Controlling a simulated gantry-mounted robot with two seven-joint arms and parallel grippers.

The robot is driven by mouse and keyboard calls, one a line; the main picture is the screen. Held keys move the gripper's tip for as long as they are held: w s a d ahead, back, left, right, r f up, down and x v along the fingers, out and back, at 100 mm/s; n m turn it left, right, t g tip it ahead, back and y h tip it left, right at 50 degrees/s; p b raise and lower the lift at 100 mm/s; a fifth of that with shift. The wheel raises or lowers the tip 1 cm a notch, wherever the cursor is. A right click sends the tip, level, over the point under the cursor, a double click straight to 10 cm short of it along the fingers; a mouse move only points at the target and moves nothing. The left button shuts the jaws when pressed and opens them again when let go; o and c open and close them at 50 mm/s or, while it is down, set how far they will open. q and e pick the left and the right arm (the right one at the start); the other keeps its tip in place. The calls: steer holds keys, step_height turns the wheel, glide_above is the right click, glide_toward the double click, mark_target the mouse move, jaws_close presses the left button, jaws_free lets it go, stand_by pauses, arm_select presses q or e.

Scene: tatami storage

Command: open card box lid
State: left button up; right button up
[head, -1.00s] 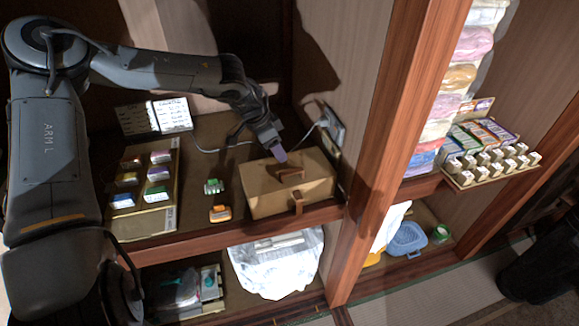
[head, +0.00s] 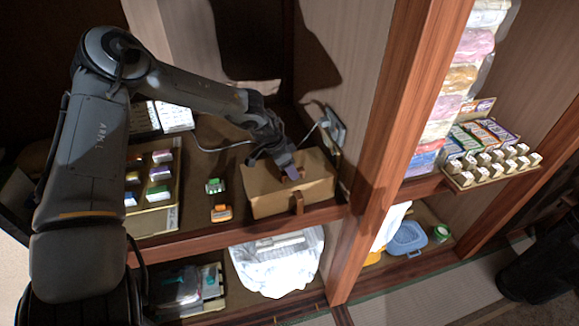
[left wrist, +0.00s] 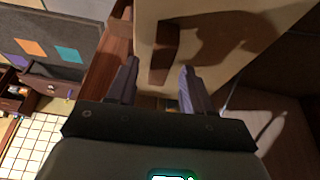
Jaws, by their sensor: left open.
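The card box (head: 265,202) is a tan box with its lid closed, standing on the wooden shelf. A brown strap (head: 298,203) hangs down its front, and the lid handle is largely hidden behind my gripper. My left gripper (head: 291,174) is open, pointing down at the lid top by the handle. In the left wrist view, the open fingers (left wrist: 160,88) face the box (left wrist: 225,30), with a brown leather-like piece (left wrist: 163,50) ahead of the gap between them. I cannot tell whether they touch it. My right gripper does not show.
Small green (head: 214,186) and orange (head: 221,213) items stand left of the box. A tray of small boxes (head: 150,222) lies farther left. A wooden post (head: 372,165) rises to the right. A white bag (head: 275,265) sits on the lower shelf.

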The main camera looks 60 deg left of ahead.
arm_select(q)
jaws_close()
stand_by(0.3)
